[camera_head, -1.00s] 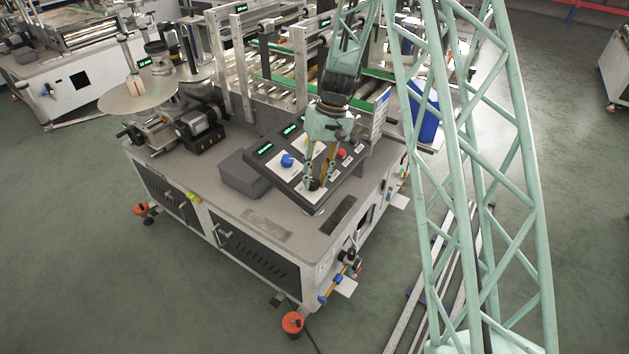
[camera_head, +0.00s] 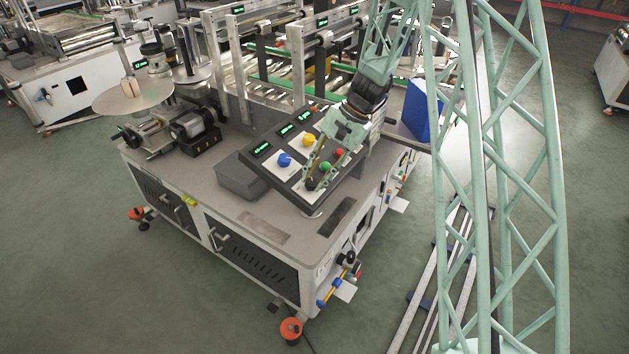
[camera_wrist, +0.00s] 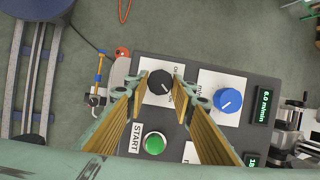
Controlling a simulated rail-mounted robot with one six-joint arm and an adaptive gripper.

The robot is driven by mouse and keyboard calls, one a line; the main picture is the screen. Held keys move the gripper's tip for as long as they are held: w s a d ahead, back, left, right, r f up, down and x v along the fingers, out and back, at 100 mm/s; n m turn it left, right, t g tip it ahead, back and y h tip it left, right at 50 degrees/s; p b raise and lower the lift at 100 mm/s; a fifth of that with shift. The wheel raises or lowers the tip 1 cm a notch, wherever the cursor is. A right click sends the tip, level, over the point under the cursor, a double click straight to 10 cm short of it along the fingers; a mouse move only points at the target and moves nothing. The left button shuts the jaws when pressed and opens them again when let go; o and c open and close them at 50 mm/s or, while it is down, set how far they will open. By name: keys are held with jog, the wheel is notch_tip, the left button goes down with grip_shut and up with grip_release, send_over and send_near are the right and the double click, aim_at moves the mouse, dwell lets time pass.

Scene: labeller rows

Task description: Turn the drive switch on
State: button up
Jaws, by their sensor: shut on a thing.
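The drive switch is a black rotary knob (camera_wrist: 160,81) on a white, partly hidden label plate in the wrist view. A light pointer line on it runs diagonally. It sits at the near corner of the dark sloped control panel (camera_head: 256,166). My gripper (camera_wrist: 162,88) has one fingertip on each side of the knob and is shut on it. In the head view my gripper (camera_head: 311,182) comes down at a slant from the upper right, its fingertips at the knob, which is mostly hidden there.
A green START button (camera_wrist: 154,144) lies close beside my fingers. A grey box (camera_head: 240,181) stands left of the panel. The front tabletop is mostly clear.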

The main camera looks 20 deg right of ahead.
jog(key=shift+m, duration=0.3)
jog(key=o, duration=0.9)
jog(key=shift+r, duration=0.1)
jog(key=shift+v, duration=5.95)
jog(key=shift+s+d, duration=0.1)
jog(key=shift+d, duration=0.05)
